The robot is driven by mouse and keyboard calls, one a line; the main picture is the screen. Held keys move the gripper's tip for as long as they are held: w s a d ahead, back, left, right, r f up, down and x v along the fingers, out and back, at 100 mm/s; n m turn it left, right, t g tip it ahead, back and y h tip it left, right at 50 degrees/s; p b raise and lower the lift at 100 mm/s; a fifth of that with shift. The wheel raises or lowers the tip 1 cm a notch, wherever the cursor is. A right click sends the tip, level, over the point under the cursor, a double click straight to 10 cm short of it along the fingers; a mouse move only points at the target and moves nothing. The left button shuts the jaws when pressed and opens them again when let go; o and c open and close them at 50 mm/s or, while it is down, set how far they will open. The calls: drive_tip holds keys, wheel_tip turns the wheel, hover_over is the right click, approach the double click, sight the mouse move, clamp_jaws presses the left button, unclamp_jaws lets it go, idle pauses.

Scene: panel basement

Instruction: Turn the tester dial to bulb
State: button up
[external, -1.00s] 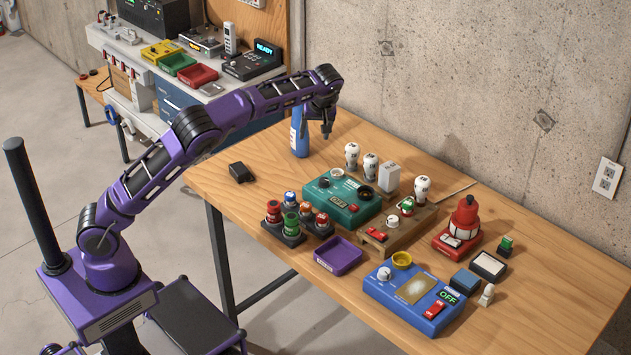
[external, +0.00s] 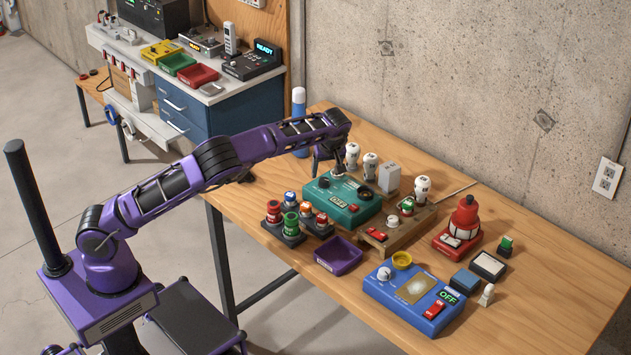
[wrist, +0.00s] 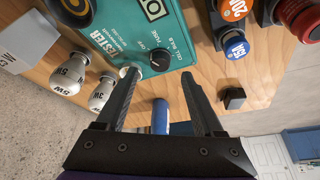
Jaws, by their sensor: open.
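The dial's pointer is too small to read. My gripper (external: 337,172) is over the tester's far left part. In the wrist view my gripper (wrist: 160,76) is open, its fingers on either side of the dial's line and apart from it. A pale round part by the left fingertip is partly hidden.
White bulbs (external: 370,166) stand behind the tester, close to my gripper. Red, blue and green fuses (external: 291,222) stand in front of it. A blue bottle (external: 299,108) is behind my arm. A purple tray (external: 339,255) and a blue box (external: 392,300) lie nearer the front.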

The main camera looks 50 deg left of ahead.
sight(324, 180)
drive_tip(key=shift+x, duration=2.05)
clamp_jaws()
